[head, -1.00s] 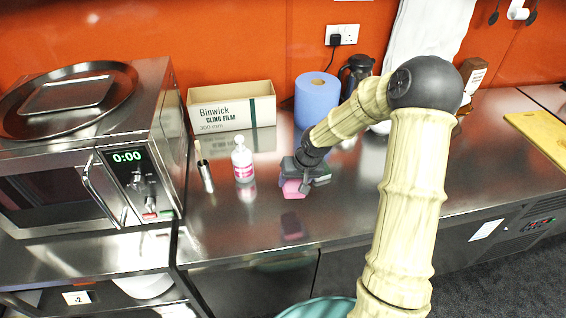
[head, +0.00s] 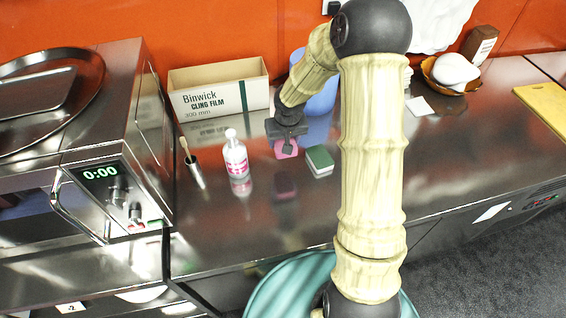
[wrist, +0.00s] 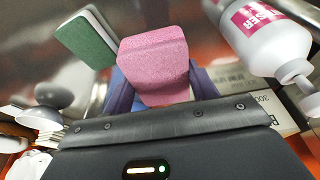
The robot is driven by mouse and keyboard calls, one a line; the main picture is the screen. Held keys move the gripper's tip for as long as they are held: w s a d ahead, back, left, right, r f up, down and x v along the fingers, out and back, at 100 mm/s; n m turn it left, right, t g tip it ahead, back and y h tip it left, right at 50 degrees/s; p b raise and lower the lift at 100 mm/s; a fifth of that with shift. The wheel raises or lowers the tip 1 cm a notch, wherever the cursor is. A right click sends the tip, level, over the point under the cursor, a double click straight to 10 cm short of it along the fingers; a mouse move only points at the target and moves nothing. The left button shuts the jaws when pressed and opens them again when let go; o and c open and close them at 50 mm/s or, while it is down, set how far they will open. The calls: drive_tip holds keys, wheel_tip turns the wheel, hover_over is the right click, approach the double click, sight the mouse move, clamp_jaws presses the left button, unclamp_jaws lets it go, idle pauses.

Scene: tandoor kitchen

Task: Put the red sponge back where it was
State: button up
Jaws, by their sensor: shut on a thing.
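The red sponge, which looks pink (head: 287,149), is held by my gripper (head: 286,143) in the head view. Its dark reflection lies apart below it, so it appears to be above the steel counter. In the wrist view the sponge (wrist: 154,62) fills the middle, in front of the gripper body. My gripper is shut on it; the fingertips are mostly hidden. A green and white sponge (head: 319,160) rests on the counter just right of the held one. It also shows at upper left in the wrist view (wrist: 86,38).
Behind are a cling film box (head: 218,90) and a blue roll (head: 322,100). A microwave (head: 110,180) bounds the left. The front counter is clear.

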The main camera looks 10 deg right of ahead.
drive_tip(key=shift+s, duration=0.1)
drive_tip(key=shift+s, duration=0.2)
hover_over(283, 166)
drive_tip(key=s, duration=0.1)
drive_tip(key=f, duration=0.5)
drive_tip(key=shift+s+f, duration=0.15)
drive_tip(key=shift+s, duration=0.05)
drive_tip(key=shift+w+f, duration=0.15)
drive_tip(key=shift+f, duration=0.3)
wheel_tip(283, 166, down, 4)
drive_tip(key=shift+r+b, duration=0.1)
drive_tip(key=shift+b, duration=0.4)
drive_tip(key=o, duration=1)
drive_tip(key=shift+c, duration=0.2)
